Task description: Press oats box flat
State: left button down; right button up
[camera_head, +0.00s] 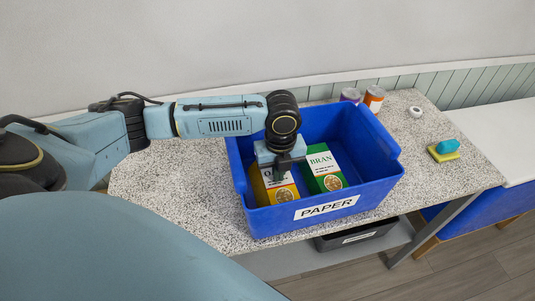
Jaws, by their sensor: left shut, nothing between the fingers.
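A yellow-and-white box (284,193) with a partly covered label starting with "O" stands in the left part of the blue bin marked PAPER (376,196). A green-and-white box marked BRAN (324,164) is to its right in the same bin. My left gripper (280,174) points down over the yellow box, shut and empty. It hides part of the box's top and label. I cannot tell whether its fingertips touch the box. My right gripper is not in view.
Two cans (373,98) stand behind the bin. A white roll (416,112) and a yellow sponge with a teal object (444,150) lie to the right on the speckled counter (180,190). A dark bin (355,236) sits on the shelf below.

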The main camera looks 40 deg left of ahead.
aim_at(288, 178)
pick_arm(q)
jog(key=shift+f, duration=0.15)
jog(key=shift+w+d+f+b, duration=0.25)
jog(key=shift+w+f+b, duration=0.1)
jog(key=shift+f, duration=0.2)
jog(key=shift+w+d+f+b, duration=0.2)
jog(key=shift+w+d+f, duration=0.1)
jog(key=shift+f, duration=0.2)
jog(key=shift+w+d+f+b, duration=0.25)
jog(key=shift+w+f+b, duration=0.1)
jog(key=shift+f, duration=0.2)
jog(key=shift+d+f, duration=0.1)
jog(key=shift+f, duration=0.1)
notch_tip(288, 178, up, 9)
jog(key=p, duration=1)
jog(key=shift+w+p, duration=0.15)
jog(key=shift+p, duration=0.15)
